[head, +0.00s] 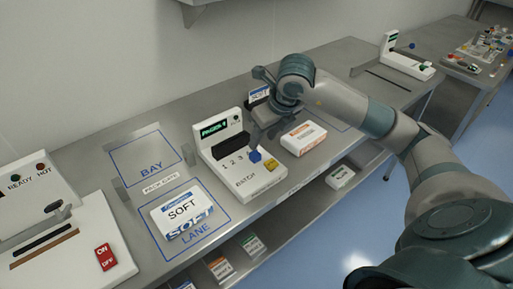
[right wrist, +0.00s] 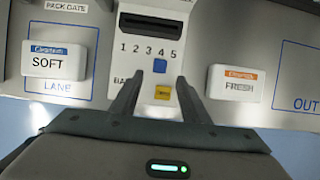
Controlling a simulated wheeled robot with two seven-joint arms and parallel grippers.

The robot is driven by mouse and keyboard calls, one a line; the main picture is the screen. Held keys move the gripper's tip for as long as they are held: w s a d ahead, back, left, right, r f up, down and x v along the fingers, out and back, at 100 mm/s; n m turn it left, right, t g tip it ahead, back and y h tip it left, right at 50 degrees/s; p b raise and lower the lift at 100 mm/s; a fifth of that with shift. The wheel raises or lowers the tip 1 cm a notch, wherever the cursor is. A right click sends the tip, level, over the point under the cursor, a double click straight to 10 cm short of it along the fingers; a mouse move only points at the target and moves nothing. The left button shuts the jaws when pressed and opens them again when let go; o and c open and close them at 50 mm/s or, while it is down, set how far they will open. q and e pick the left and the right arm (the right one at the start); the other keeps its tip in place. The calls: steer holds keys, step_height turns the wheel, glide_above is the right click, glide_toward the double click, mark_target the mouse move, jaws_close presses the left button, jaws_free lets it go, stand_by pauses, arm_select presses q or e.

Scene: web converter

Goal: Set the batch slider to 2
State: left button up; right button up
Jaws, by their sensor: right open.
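The white batch unit (head: 228,162) stands on the bench with a row of digits, 1 to 5 in the right wrist view. Its blue slider knob (head: 255,156) shows in the right wrist view (right wrist: 160,66) just below the 4. A yellow block (right wrist: 162,92) is on the unit's front, nearer to me than the knob. My right gripper (right wrist: 157,82) is open and empty, its fingers apart on either side of the knob's column. In the head view the hand (head: 262,104) hangs over the unit's right side. I cannot tell its height. My left gripper is not in view.
A SOFT box (head: 182,212) lies in the LANE outline to the left. A FRESH box (right wrist: 237,84) lies close to the unit's right. A white panel with a red switch (head: 104,257) is at the far left. The BAY outline (head: 145,158) is empty.

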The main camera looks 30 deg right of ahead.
mark_target(255, 153)
steer(key=p+x, duration=0.2)
steer(key=x, duration=0.6)
steer(key=shift+f, duration=0.2)
